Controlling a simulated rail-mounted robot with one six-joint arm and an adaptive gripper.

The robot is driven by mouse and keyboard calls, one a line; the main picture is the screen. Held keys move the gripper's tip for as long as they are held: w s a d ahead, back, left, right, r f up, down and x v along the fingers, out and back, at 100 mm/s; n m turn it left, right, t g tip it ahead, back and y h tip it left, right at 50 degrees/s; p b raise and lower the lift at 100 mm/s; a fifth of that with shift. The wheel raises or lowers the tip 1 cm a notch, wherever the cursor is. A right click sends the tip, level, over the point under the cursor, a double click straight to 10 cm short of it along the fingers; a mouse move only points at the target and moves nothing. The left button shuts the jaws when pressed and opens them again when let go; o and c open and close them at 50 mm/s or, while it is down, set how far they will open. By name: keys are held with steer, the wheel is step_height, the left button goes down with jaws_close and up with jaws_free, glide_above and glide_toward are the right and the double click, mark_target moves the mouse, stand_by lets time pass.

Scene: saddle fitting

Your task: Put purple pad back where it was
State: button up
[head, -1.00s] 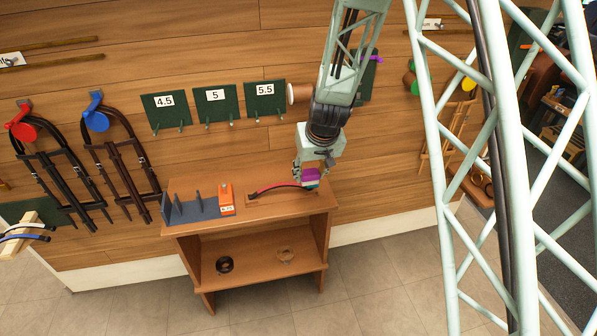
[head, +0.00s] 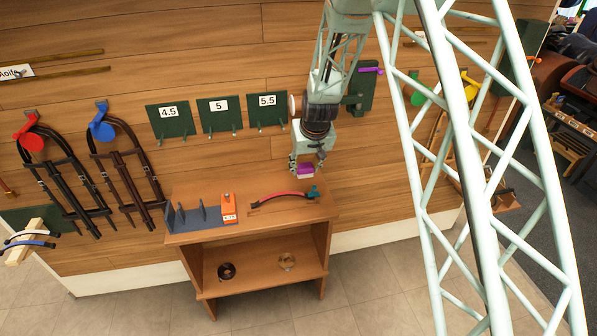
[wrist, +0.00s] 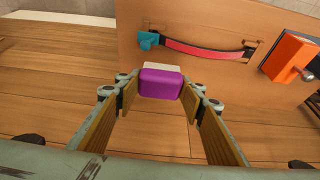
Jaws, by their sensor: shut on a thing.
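The purple pad (head: 305,171) is a small block with a pale layer along one side. My gripper (head: 306,164) is shut on it and holds it above the right end of the wooden bench. In the wrist view the purple pad (wrist: 162,82) sits between my gripper's two fingertips (wrist: 161,86). A green board with a purple peg (head: 369,71) is on the wall, behind and right of my arm; part of that board is hidden by the arm.
On the bench top (head: 270,222) lie a red strip with a teal end (head: 283,197), an orange block (head: 228,207) and a grey rack (head: 192,217). Green boards marked 4.5, 5 and 5.5 (head: 219,117) hang on the wall. Bridles (head: 125,165) hang at left.

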steer(key=w+a, duration=0.3)
steer(key=w, duration=0.7)
steer(key=shift+w+f, duration=0.1)
steer(key=shift+f, duration=3.25)
steer(key=shift+f+b, duration=0.35)
steer(key=shift+f, duration=1.5)
steer(key=shift+w+a+f, duration=0.1)
steer(key=shift+w+f, duration=0.1)
steer(key=shift+f, duration=0.35)
steer(key=shift+f, duration=0.15)
steer(key=o, duration=0.8)
